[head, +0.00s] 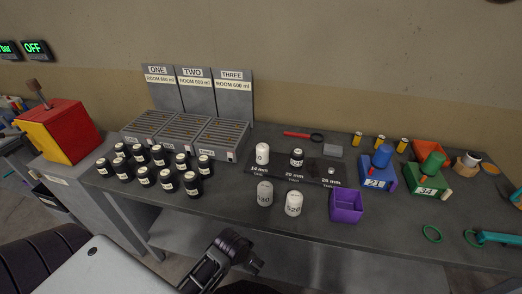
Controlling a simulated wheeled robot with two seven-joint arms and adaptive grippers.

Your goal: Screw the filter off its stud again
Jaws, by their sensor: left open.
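A dark stud plate (279,174) lies on the bench, with labels for several stud sizes. A white filter (262,153) stands upright at its left position. A smaller black-and-white filter (297,158) stands at the middle position. The right position shows only a small bare stud (331,171). Two more whitish filters, one greyer (265,194) and one whiter (293,204), stand on the bench in front of the plate. My left gripper (249,252) is open and empty, low in front of the bench edge, apart from every filter. My right gripper is out of view.
Several black canisters (145,176) stand left, before three grey trays (184,130). A purple box (346,205), a blue block (378,177) and a green block (427,178) stand right. A red-handled tool (299,135) lies behind the plate.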

